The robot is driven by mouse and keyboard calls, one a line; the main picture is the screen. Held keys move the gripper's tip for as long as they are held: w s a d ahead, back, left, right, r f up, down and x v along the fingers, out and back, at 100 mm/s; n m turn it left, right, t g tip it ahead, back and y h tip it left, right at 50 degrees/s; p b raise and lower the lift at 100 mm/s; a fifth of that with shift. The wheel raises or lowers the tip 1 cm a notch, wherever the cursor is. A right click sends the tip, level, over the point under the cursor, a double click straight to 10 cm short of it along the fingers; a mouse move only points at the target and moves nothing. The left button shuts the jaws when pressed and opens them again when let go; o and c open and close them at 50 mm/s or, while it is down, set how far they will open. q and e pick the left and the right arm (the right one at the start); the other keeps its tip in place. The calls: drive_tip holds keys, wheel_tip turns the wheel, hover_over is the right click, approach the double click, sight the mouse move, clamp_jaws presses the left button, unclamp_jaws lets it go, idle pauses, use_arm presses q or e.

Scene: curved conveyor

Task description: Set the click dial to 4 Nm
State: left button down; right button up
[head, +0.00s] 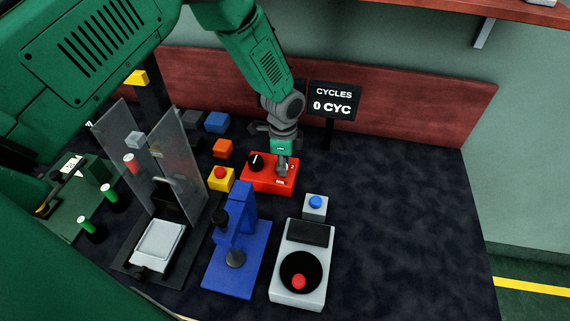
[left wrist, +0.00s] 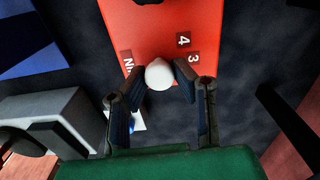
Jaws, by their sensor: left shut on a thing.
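The red box (head: 260,183) stands on the dark table, and it fills the top of the left wrist view (left wrist: 155,28). A black knob (head: 256,161) with a white mark sits on its left part. My left gripper (head: 283,168) reaches down over the box's right part. In the left wrist view its fingers (left wrist: 163,84) are closed around a pale, rounded dial (left wrist: 159,73). The printed 4, 3 and part of "Nm" show beside the dial. The fingers hide much of the dial, and I cannot tell which number it points to. My right gripper is not in view.
A yellow box with a red button (head: 220,180), a blue press (head: 237,260) and a grey device with a red button (head: 298,285) stand nearby. A "CYCLES 0 CYC" display (head: 334,101) stands behind. The table's right side is clear.

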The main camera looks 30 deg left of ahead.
use_arm(q)
drive_tip(key=n, duration=0.6)
drive_tip(key=shift+w+a+r+n, duration=0.2)
drive_tip(key=shift+w+n, duration=0.1)
drive_tip(key=n, duration=0.6)
idle(0.4)
drive_tip(key=c, duration=1.5)
unclamp_jaws()
drive_tip(key=shift+c, duration=0.2)
drive_tip(key=shift+o, duration=1.2)
drive_tip(key=shift+s, duration=0.1)
drive_tip(key=shift+s+d, duration=0.1)
drive_tip(key=shift+f, duration=0.1)
